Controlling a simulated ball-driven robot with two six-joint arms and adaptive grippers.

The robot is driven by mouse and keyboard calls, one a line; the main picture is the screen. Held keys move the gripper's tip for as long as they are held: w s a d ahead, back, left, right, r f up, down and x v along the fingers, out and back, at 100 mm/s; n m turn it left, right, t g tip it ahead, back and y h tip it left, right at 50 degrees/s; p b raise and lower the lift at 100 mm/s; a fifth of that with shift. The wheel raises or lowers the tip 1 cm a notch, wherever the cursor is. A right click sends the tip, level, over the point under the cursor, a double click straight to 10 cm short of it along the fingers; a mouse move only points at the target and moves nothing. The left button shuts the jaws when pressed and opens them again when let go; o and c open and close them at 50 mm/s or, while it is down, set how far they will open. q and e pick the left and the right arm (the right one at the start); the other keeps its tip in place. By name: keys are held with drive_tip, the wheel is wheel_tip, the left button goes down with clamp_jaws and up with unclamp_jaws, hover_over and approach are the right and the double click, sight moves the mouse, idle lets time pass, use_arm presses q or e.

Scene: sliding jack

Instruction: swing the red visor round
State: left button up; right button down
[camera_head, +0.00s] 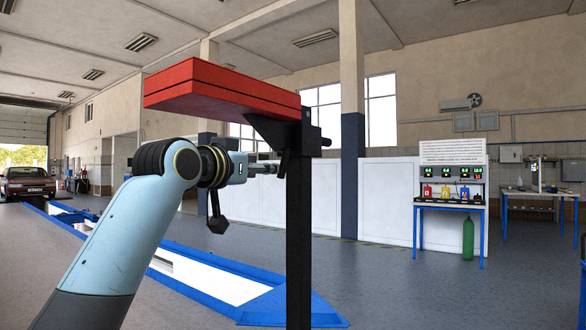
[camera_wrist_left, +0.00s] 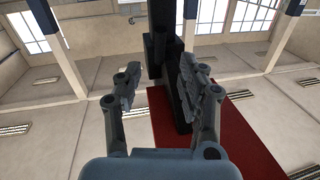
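The red visor (camera_head: 222,92) is a flat, box-like slab on a black bracket (camera_head: 273,130) at the top of an upright black post (camera_head: 299,240). My left gripper (camera_head: 270,168) is just below the visor, close to the left side of the bracket and post. In the left wrist view, the visor (camera_wrist_left: 240,130) shows as a dark red panel behind the fingers. My left gripper there (camera_wrist_left: 160,82) has its fingers apart, with the black post (camera_wrist_left: 160,30) beyond and partly between them. I cannot tell whether the right-hand finger touches the bracket. My right gripper is not in view.
A blue-edged floor pit (camera_head: 215,285) runs behind my left arm. The floor right of the post is clear.

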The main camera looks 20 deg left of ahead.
sight(283, 178)
use_arm(q)
drive_tip(key=w, duration=0.3)
drive_tip(key=w+d, duration=0.1)
drive_tip(key=w, duration=0.2)
drive_tip(key=w+p, duration=0.1)
drive_tip(key=w, duration=0.3)
drive_tip(key=shift+w+d, duration=0.1)
drive_tip(key=shift+d, duration=0.25)
drive_tip(key=shift+f, duration=0.1)
clamp_jaws()
